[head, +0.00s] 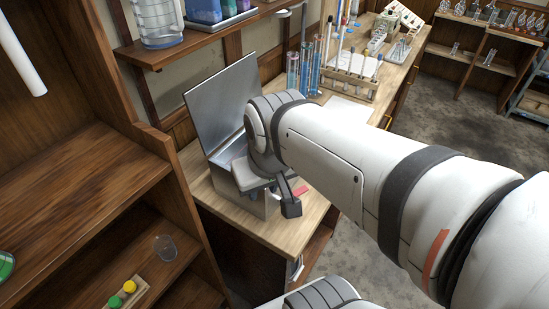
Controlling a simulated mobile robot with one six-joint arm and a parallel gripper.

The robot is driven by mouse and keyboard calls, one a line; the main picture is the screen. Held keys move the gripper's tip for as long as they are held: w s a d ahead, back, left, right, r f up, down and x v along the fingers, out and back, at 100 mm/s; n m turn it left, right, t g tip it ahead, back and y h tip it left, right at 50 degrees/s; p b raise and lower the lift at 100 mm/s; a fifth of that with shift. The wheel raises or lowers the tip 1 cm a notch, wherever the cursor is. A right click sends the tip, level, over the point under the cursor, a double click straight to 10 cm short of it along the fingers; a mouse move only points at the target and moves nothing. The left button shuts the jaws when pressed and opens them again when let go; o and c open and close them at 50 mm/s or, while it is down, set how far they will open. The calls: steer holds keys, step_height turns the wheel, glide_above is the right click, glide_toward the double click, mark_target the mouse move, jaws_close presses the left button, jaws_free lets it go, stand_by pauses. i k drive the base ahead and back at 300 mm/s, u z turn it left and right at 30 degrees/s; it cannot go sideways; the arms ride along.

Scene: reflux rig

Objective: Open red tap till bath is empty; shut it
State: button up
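The bath (228,186) is a metal box on the wooden bench. Its grey lid (218,105) stands raised behind it. My arm and wrist cover much of the bath, and the liquid level inside cannot be made out. My gripper (288,203) is at the bath's front right, pointing down, with one dark fingertip showing. The other finger is hidden, so its opening cannot be judged. A small red piece (301,191) shows just right of the finger; I cannot tell whether it is the red tap or whether the gripper touches it.
A test-tube rack (352,88) and tall blue-liquid cylinders (308,72) stand farther back on the bench (258,230). A wooden shelf unit (85,180) rises close on the left, with a clear beaker (165,248). Open floor (435,110) lies to the right.

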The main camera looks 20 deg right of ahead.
mark_target(300, 191)
steer(key=u, duration=0.2)
steer(key=k, duration=1.25)
steer(key=z, duration=0.8)
steer(key=i, duration=1)
steer(key=z, duration=0.05)
